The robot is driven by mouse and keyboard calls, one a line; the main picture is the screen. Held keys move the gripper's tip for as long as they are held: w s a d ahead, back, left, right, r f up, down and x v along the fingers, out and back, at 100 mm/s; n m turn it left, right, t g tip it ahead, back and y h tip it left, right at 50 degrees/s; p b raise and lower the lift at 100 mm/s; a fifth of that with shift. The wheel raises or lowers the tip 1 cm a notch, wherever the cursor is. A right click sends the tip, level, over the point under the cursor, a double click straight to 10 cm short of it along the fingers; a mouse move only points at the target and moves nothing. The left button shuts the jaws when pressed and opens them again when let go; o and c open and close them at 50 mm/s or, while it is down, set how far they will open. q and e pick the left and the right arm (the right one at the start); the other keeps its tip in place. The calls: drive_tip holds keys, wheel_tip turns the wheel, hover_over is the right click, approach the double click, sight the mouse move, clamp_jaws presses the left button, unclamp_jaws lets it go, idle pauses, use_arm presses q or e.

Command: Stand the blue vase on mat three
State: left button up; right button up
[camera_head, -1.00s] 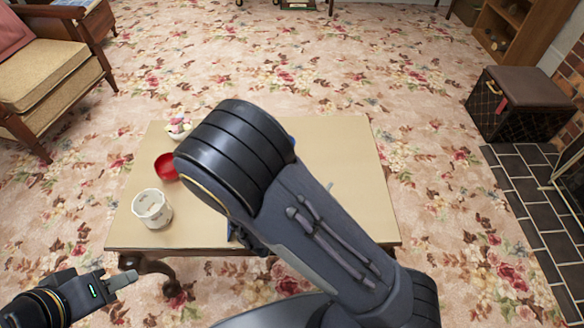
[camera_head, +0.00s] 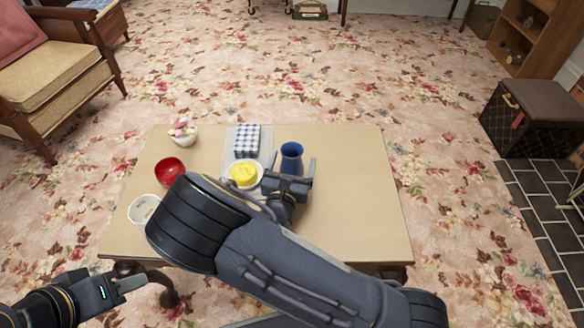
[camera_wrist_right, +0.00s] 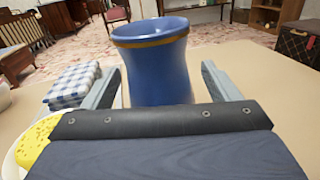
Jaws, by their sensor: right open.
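The blue vase (camera_head: 291,152) stands upright on the table; it shows large in the right wrist view (camera_wrist_right: 157,72), with a brown band below its rim. My right gripper (camera_head: 290,170) is open, low over the table, with one finger on each side of the vase in the wrist view (camera_wrist_right: 160,82). The vase's base is hidden behind the gripper body. My left gripper (camera_head: 130,283) is in front of the table's left corner, away from the vase; its finger gap is not clear. I cannot make out which surface is mat three.
A pale grey mat or tray (camera_head: 231,146) holds a checked cloth (camera_head: 246,137). A dish of yellow food (camera_head: 244,174) sits just left of my right gripper. The table's right side (camera_head: 365,190) is clear.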

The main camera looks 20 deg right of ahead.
drive_tip(key=shift+w+d, duration=0.25)
drive_tip(key=shift+w, duration=0.2)
drive_tip(key=c, duration=1.3)
drive_tip(key=shift+r, duration=0.1)
